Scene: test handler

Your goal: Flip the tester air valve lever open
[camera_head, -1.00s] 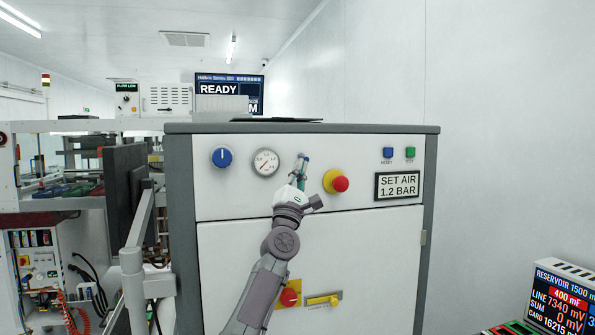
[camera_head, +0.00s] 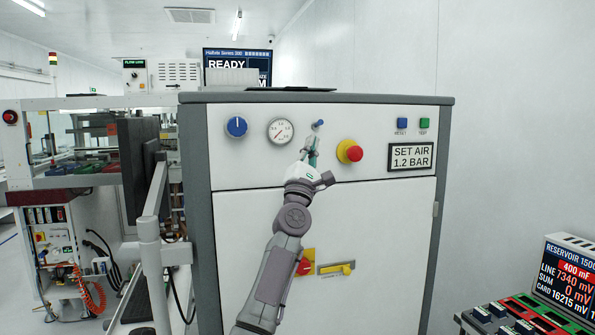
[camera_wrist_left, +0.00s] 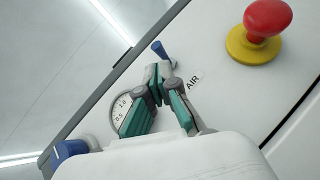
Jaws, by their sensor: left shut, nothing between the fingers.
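The air valve lever (camera_head: 319,124) is a small blue-tipped handle on the upper panel of the white and grey tester cabinet, between the gauge and the red button. In the left wrist view the lever (camera_wrist_left: 159,48) sticks out just beyond the fingertips, above an "AIR" label (camera_wrist_left: 194,80). My left gripper (camera_head: 311,143) is shut and empty, just below the lever in the head view. In the wrist view its green-padded fingertips (camera_wrist_left: 158,70) overlap the lever's base, so I cannot tell whether they touch it. My right gripper is not in view.
Left of the lever are a pressure gauge (camera_head: 281,131) and a blue knob (camera_head: 236,126). Right of it is a red mushroom button (camera_head: 350,151) on a yellow base. A yellow handle (camera_head: 337,268) sits lower down.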

